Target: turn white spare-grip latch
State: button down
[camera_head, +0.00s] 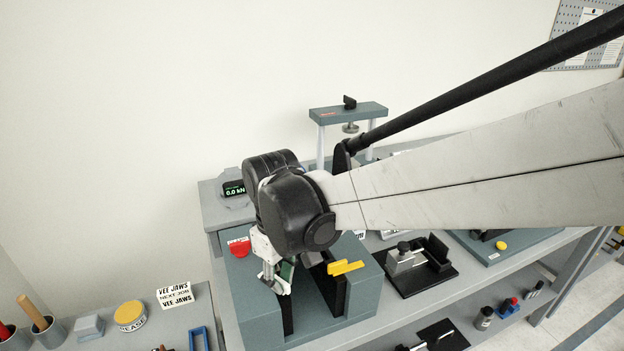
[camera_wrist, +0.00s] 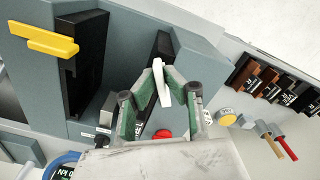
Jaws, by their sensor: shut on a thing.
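The white spare-grip latch (camera_wrist: 161,84) is a thin white bar in the wrist view, at the front of the grey block's right-hand dark slot. My gripper (camera_wrist: 160,76) has its green-padded fingers on either side of the bar and is shut on it. In the head view my gripper (camera_head: 277,277) points down at the left slot of the grey-green block (camera_head: 262,329). There the wrist hides most of the latch, and I cannot make it out clearly.
A yellow latch (camera_head: 347,267) sits at the block's other dark slot. A red button (camera_head: 239,247) is on the block, close to my wrist. A black fixture (camera_head: 418,262) stands to the right. A "VEE JAWS" sign (camera_head: 175,295) and a grease tin (camera_head: 130,316) are at left.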

aim_at(282, 280)
jog(key=m+b, duration=0.1)
jog(key=m, duration=0.4)
jog(key=shift+m, duration=0.3)
dwell(0.4)
jog(key=c, duration=1.8)
grip_release()
jog(key=shift+c, duration=0.2)
jog(key=shift+r, duration=0.15)
notch_tip(282, 280, up, 12)
jog(key=shift+d, duration=0.15)
jog(key=s+d+f+m+t, duration=0.1)
jog(key=s+d+f+t, duration=0.1)
jog(key=d, duration=0.7)
jog(key=s+d+f+m+t, duration=0.2)
jog(key=s+d, duration=0.1)
jog(key=d, duration=0.7)
jog(key=s+d+f+m+t, duration=0.2)
jog(key=s+d+t, duration=0.1)
jog(key=d, duration=0.7)
jog(key=shift+s+f+b, duration=0.15)
jog(key=shift+f+b, duration=0.15)
jog(key=shift+f, duration=0.05)
